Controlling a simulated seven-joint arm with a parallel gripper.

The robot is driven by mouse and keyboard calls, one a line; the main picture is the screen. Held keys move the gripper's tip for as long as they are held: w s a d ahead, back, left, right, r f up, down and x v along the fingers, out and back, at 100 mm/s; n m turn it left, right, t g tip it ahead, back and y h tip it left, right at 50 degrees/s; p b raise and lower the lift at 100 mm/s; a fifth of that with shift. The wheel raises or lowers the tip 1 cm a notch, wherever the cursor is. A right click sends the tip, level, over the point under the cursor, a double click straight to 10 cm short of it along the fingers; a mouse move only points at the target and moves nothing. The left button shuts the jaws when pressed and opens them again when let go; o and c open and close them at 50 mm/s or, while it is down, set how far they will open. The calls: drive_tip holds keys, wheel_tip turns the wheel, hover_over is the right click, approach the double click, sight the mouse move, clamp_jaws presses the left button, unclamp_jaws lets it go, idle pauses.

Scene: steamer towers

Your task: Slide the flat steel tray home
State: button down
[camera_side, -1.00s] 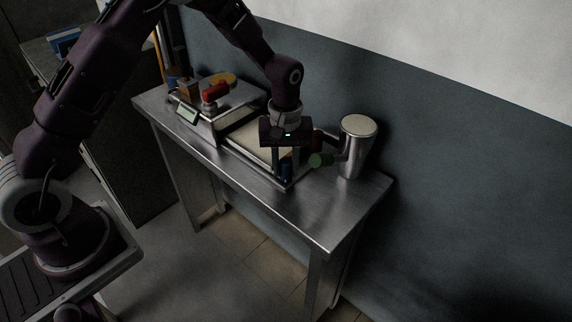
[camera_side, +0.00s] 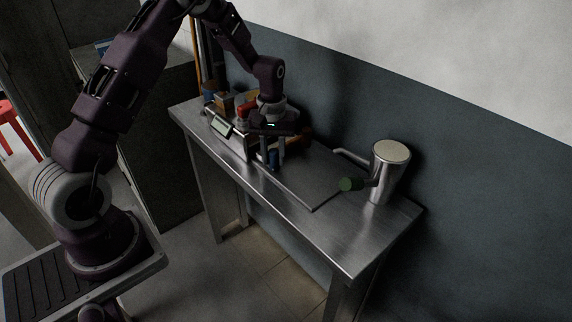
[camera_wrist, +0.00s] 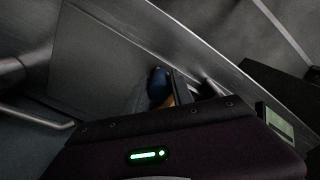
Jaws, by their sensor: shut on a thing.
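My gripper (camera_side: 272,154) points down at the right end of the steel housing (camera_side: 228,135) with a small display. It is shut on a small blue-ended part (camera_side: 272,160), which seems to be the tray's handle. In the wrist view the blue end (camera_wrist: 157,84) shows beside a dark finger of my gripper (camera_wrist: 177,90). A flat bare steel plate (camera_side: 312,182) lies to the right of the housing. I cannot tell how deep the tray sits.
Several small items, including a red one (camera_side: 246,109), crowd the housing's top. The table's (camera_side: 345,240) front right is clear.

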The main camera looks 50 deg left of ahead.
drive_tip(key=shift+w+a+r, duration=0.15)
drive_tip(key=shift+w+a, duration=0.15)
drive_tip(key=shift+a, duration=0.3)
drive_tip(key=c, duration=1.2)
unclamp_jaws()
drive_tip(key=shift+o, duration=0.2)
drive_tip(key=shift+s, duration=0.1)
